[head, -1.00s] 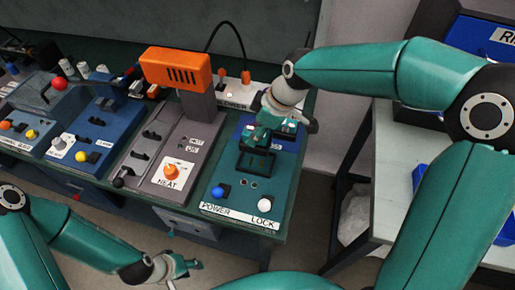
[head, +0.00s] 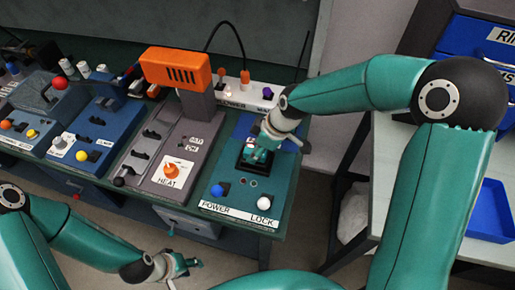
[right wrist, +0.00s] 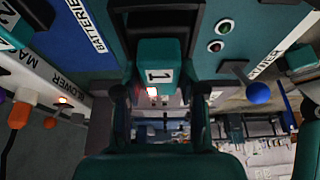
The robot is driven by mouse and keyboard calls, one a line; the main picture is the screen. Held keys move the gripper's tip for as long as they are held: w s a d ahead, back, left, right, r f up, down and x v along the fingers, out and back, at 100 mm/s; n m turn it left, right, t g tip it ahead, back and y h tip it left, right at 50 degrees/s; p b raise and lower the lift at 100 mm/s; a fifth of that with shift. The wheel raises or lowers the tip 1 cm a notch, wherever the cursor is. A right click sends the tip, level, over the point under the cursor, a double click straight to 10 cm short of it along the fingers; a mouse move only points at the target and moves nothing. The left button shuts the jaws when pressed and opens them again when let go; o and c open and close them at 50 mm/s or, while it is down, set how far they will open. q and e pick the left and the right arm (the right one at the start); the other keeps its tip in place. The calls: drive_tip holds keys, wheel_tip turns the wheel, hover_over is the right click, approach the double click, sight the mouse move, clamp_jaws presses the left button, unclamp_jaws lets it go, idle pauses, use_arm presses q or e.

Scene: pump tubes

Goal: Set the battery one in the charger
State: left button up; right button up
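Battery one (right wrist: 158,62), a teal block with a white "1" label, shows between the fingers of my right gripper (right wrist: 160,95) in the right wrist view. In the head view, my right gripper (head: 258,155) is low over the black-framed bay of the teal charger (head: 235,200) and appears shut on the battery. The gripper partly covers the bay, so how deep the battery sits is hidden. The charger has a blue knob (head: 218,190) at POWER and a white knob (head: 264,203) at LOCK. My left gripper (head: 182,265) is open and empty, low at the front.
A blue batteries area (head: 244,126) lies behind the bay, partly hidden by my arm. The grey HEAT station with its orange blower (head: 175,68) stands left of the charger. A power strip (head: 240,95) runs behind. A blue tray (head: 490,212) sits on the right table.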

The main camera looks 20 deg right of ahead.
drive_tip(key=o, duration=0.3)
drive_tip(key=shift+r, duration=0.1)
drive_tip(key=v, duration=1.2)
drive_tip(key=shift+b, duration=0.35)
